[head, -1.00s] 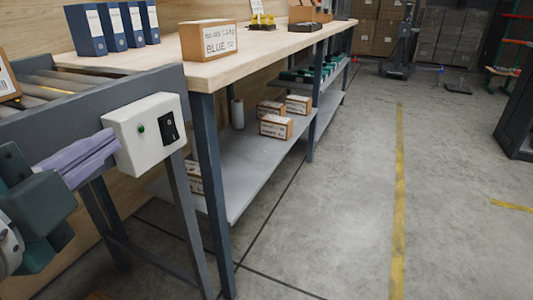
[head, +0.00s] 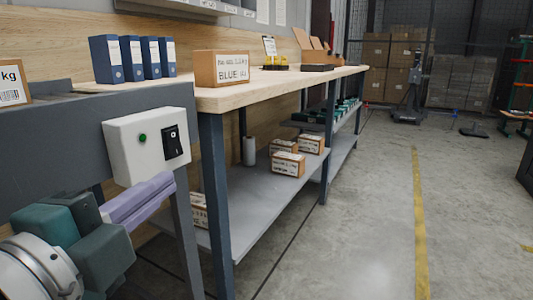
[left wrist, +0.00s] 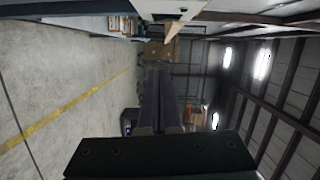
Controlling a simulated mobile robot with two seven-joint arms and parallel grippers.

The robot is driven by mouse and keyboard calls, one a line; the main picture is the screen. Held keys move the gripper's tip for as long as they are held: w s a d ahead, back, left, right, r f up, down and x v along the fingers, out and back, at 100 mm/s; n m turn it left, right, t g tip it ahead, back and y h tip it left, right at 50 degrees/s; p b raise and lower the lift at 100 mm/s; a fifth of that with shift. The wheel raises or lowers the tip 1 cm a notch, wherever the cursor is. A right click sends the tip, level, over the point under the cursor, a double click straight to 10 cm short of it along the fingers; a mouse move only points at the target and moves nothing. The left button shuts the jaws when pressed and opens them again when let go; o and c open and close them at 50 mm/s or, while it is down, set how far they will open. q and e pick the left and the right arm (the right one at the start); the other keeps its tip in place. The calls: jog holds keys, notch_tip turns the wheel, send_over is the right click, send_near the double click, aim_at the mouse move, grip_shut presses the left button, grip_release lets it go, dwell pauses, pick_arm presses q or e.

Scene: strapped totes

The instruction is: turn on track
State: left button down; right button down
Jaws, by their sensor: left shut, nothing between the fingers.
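A white control box (head: 124,160) is fixed to the side of the grey track frame (head: 50,140) in the head view. It has a small green round button or lamp (head: 143,138) and a black rocker switch (head: 172,141) on its face. My left gripper (head: 168,184) has purple fingers, shut with nothing between them. Its tips are just below the lower edge of the control box, pointing right and slightly up. Whether they touch the box I cannot tell. The shut fingers also show in the left wrist view (left wrist: 162,92). My right gripper is not in view.
A labelled carton (head: 14,82) sits at the track's far left. The floor to the right (head: 370,220) is clear.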

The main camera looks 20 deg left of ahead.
aim_at(171, 160)
pick_arm(q)
jog(key=w+a, duration=0.1)
jog(key=w, duration=0.2)
jog(key=w+a, duration=0.2)
jog(key=w, duration=0.1)
jog(key=w+a, duration=0.1)
jog(key=w, duration=0.1)
jog(key=shift+w+a+f, duration=0.3)
jog(key=shift+w+f, duration=0.1)
jog(key=shift+a+b, duration=0.3)
jog(key=shift+a, duration=0.15)
jog(key=shift+a+f+m+b, duration=0.35)
jog(key=shift+m+b, duration=0.05)
jog(key=shift+b, duration=0.2)
jog(key=shift+r, duration=0.25)
jog(key=shift+w, duration=0.1)
